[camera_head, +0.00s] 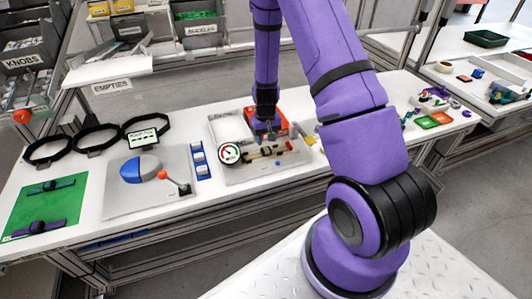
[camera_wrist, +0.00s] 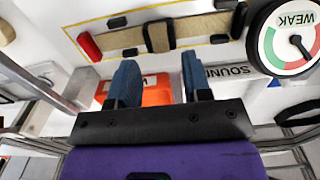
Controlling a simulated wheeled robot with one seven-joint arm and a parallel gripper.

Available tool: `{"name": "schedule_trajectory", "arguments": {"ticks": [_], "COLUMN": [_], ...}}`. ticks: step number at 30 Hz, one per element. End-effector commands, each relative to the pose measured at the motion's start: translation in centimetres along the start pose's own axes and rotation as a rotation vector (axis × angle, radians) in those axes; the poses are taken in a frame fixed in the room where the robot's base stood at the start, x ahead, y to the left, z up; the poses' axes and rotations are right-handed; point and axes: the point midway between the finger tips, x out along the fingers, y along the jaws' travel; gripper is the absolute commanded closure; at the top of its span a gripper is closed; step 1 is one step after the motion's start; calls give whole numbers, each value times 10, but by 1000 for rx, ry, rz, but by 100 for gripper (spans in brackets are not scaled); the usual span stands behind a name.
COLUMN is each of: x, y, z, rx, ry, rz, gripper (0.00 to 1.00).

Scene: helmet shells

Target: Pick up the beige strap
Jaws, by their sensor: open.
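The beige strap (camera_head: 262,153) lies on a grey board (camera_head: 240,174) on the white table, with dark fittings along it. My gripper (camera_head: 267,137) is above the table just behind the strap in the head view. In the wrist view my gripper (camera_wrist: 158,72) has its two blue fingertips apart with nothing between them. The strap lies beyond the fingertips and does not appear touched.
A round dial marked WEAK (camera_wrist: 290,40) sits beside one strap end, and a small red piece (camera_wrist: 90,47) beside the other. An orange bin (camera_wrist: 155,92) shows behind my fingers.

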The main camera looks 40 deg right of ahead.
Motion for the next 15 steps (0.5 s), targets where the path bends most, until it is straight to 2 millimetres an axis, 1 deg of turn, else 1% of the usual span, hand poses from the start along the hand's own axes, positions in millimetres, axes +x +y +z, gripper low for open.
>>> {"name": "schedule_trajectory", "arguments": {"ticks": [6, 9, 12, 15], "x": [31, 41, 46, 48], "y": [0, 0, -1, -1], "z": [5, 4, 4, 4], "rx": [1, 0, 0, 0], "ry": [-4, -2, -2, -1], "rz": [0, 0, 0, 0], "gripper": [55, 55, 55, 55]}}
